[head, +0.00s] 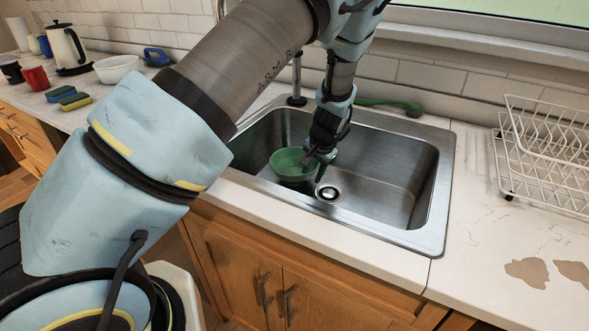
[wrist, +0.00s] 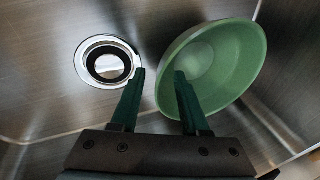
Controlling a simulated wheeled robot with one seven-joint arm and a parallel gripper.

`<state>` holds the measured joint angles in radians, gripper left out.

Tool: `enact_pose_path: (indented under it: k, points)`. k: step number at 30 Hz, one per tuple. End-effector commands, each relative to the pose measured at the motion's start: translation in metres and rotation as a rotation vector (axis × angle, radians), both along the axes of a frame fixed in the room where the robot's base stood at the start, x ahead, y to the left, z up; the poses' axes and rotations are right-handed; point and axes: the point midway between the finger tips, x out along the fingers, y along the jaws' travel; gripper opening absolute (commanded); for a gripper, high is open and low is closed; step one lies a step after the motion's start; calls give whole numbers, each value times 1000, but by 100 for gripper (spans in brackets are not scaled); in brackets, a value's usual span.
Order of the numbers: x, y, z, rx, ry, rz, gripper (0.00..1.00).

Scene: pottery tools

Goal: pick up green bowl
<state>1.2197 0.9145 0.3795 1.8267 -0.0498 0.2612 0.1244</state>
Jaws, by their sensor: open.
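The green bowl (head: 288,166) stands in the left part of the steel sink, near the drain. It also shows in the wrist view (wrist: 232,70), with its opening facing the camera. My gripper (head: 318,168) is down inside the sink at the bowl's right side. In the wrist view my gripper (wrist: 160,80) is open. Its right finger overlaps the inside of the bowl and its left finger is outside, so the bowl's near-left wall lies between them. I cannot tell whether either finger touches the bowl.
The sink (head: 405,180) has steep walls around the gripper, and its drain (head: 329,193) is right of the bowl. A white dish rack (head: 550,150) stands on the right counter. A white bowl (head: 116,68), a red mug (head: 35,77) and sponges (head: 75,101) are on the left counter.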

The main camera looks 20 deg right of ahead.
Motion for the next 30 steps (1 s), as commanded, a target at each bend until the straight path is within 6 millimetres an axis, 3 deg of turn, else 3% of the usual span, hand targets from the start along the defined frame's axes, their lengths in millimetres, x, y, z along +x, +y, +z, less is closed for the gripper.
enact_pose_path:
  k: [2,14,30]
  points:
    - [0,0,0,0,0,0,45]
    - [0,0,0,0,0,0,0]
    - [-1,0,0,0,1,0,0]
